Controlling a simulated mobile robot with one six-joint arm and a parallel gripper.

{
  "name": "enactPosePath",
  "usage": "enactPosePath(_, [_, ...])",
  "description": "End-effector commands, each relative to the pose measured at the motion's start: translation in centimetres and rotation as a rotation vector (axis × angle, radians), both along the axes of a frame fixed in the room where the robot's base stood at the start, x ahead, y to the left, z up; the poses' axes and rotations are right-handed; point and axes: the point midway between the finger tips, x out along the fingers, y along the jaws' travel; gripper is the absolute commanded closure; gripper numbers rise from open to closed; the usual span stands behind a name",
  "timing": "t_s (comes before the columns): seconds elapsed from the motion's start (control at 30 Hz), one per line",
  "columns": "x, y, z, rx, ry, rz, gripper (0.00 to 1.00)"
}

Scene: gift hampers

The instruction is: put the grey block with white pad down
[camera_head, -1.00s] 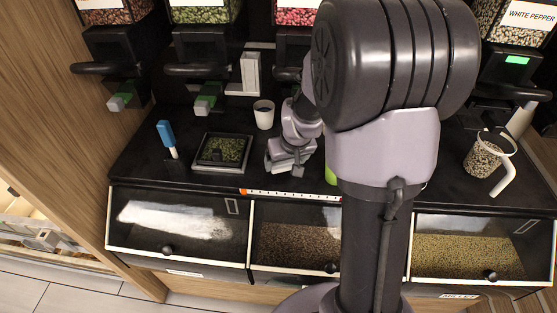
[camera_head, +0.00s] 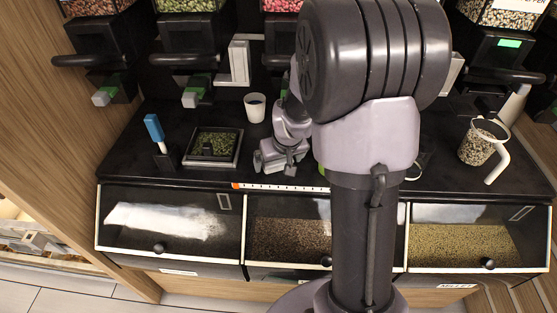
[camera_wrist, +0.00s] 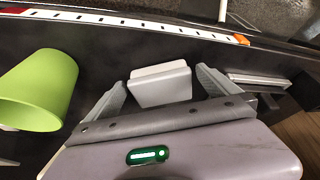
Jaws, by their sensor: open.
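In the wrist view, the grey block with white pad (camera_wrist: 160,88) sits between the two fingers of my gripper (camera_wrist: 160,78). Its white pad faces the far side. The fingers are spread apart, one on each side of the block, with a narrow gap at the right finger; at the left finger I cannot tell whether they touch. The block seems to be on the dark counter, but its underside is hidden. In the head view, my gripper (camera_head: 280,162) is low over the counter near its front edge; I cannot make out the block clearly there.
A tray of green bits (camera_head: 238,160), a blue-handled tool (camera_head: 154,129) and a white cup (camera_head: 255,107) stand nearby on the counter (camera_head: 130,165). A measuring jug (camera_head: 478,148) stands at the right.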

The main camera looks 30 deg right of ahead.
Motion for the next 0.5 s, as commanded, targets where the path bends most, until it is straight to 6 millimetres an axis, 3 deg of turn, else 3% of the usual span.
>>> enactPosePath(0.3, [-3.0, 0.6, 8.5, -0.002, -0.004, 0.0, 0.0])
enactPosePath(0.5, [-4.3, 0.9, 11.1, 0.0, -0.002, -0.001, 0.0])
